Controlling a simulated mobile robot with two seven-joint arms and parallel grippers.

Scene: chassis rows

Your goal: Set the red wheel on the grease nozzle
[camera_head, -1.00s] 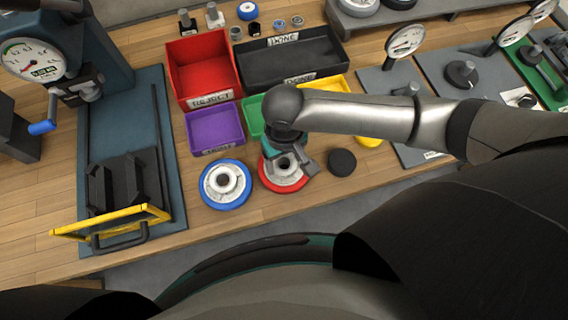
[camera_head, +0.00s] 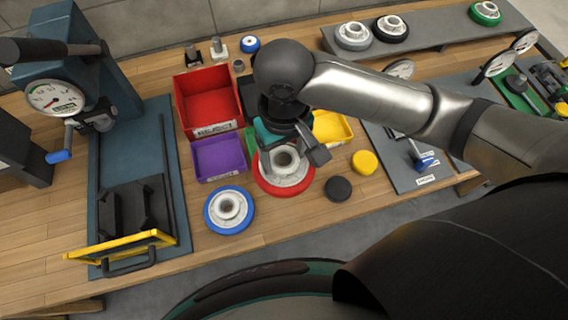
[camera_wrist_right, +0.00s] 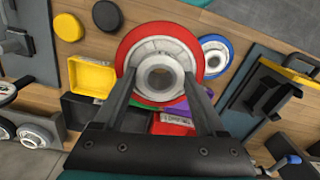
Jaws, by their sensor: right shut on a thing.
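The red wheel (camera_head: 290,180), with a pale grey hub and a bore in its middle, is in my right gripper (camera_head: 289,157). In the right wrist view the two fingers hold the red wheel (camera_wrist_right: 160,46) across its hub. It looks raised above the bench, its rim larger than that of the blue wheel. I cannot pick out the grease nozzle for certain; a small upright fixture with a blue part (camera_head: 424,160) stands on the grey plate (camera_head: 400,180) at the right, its label too small to read. My left gripper is not in view.
A blue wheel (camera_head: 229,210) lies left of the red wheel. A purple tray (camera_head: 218,157), red tray (camera_head: 207,106) and yellow tray (camera_head: 332,127) stand behind. A black disc (camera_head: 338,189) and yellow disc (camera_head: 365,162) lie to the right. A press with a gauge (camera_head: 55,98) stands at the left.

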